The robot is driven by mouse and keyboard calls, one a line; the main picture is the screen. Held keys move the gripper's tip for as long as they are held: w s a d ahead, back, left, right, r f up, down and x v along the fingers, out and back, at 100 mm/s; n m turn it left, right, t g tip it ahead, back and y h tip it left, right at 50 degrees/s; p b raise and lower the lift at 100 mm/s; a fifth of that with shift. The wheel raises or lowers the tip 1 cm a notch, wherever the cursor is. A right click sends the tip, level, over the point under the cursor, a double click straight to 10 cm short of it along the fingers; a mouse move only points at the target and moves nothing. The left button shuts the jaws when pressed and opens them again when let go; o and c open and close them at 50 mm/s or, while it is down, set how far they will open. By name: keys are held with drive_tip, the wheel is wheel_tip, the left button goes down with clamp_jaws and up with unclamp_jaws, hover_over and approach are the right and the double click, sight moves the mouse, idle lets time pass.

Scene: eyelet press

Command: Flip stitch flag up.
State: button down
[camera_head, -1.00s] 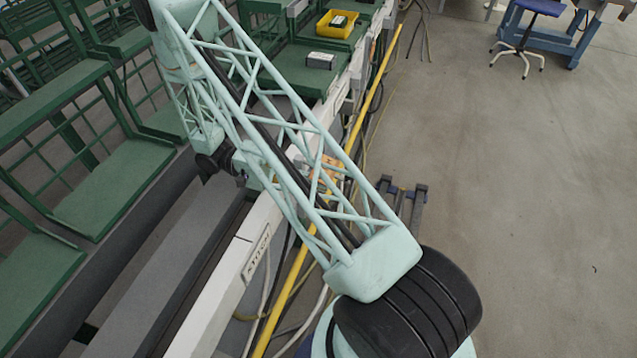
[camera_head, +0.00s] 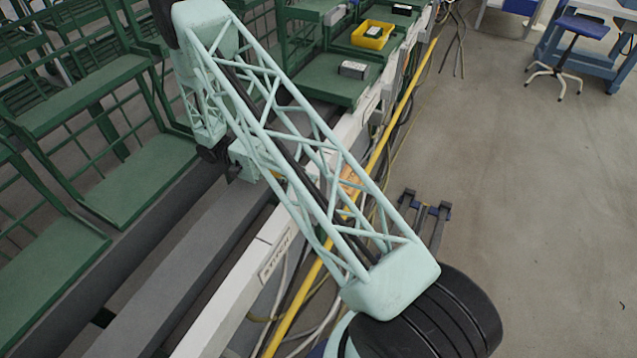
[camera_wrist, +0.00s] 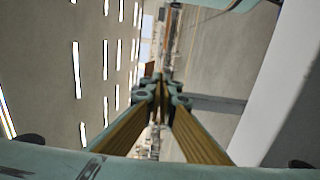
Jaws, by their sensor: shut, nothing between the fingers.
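A small pale plate with dark lettering that seems to read "STITCH" (camera_head: 275,258) is on the side of the long white beam (camera_head: 235,300) in the head view. I cannot make out a flag there or tell its position. My gripper shows in the wrist view (camera_wrist: 160,85), its teal and brown fingers drawn together and empty. In the head view, my wrist end is over the beam, up and left of the plate and apart from it. The fingers there are largely hidden behind my lattice arm link.
Green racks (camera_head: 125,185) line the left. A yellow pipe (camera_head: 383,140) and loose cables run along the beam.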

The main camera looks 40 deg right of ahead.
drive_tip(key=shift+w+a, duration=0.2)
drive_tip(key=shift+w, duration=0.3)
drive_tip(key=shift+r, duration=0.15)
idle(0.3)
drive_tip(key=s+a+r+n+t+y, duration=0.1)
drive_tip(key=s+a+r+n+t, duration=0.15)
drive_tip(key=r, duration=0.55)
drive_tip(key=s+a+r+n+t+y, duration=0.1)
drive_tip(key=s+a+r+t+y, duration=0.15)
drive_tip(key=r, duration=0.45)
drive_tip(key=s+a+r+n+t+y, duration=0.1)
drive_tip(key=s+a+r+n+t, duration=0.2)
drive_tip(key=r, duration=0.5)
drive_tip(key=s+a+r+n+t+y, duration=0.1)
drive_tip(key=s+a+r+n+t, duration=0.2)
drive_tip(key=s+r+t, duration=0.3)
drive_tip(key=s+a+r+n+t+y, duration=0.2)
drive_tip(key=s+a+r+n+t, duration=0.1)
drive_tip(key=s+a+r+t, duration=0.2)
drive_tip(key=shift+s+a+r+n+t, duration=0.3)
drive_tip(key=shift+s+r+t, duration=0.4)
drive_tip(key=shift+s+r, duration=0.9)
idle(0.7)
drive_tip(key=shift+s+f, duration=0.25)
drive_tip(key=shift+f, duration=0.05)
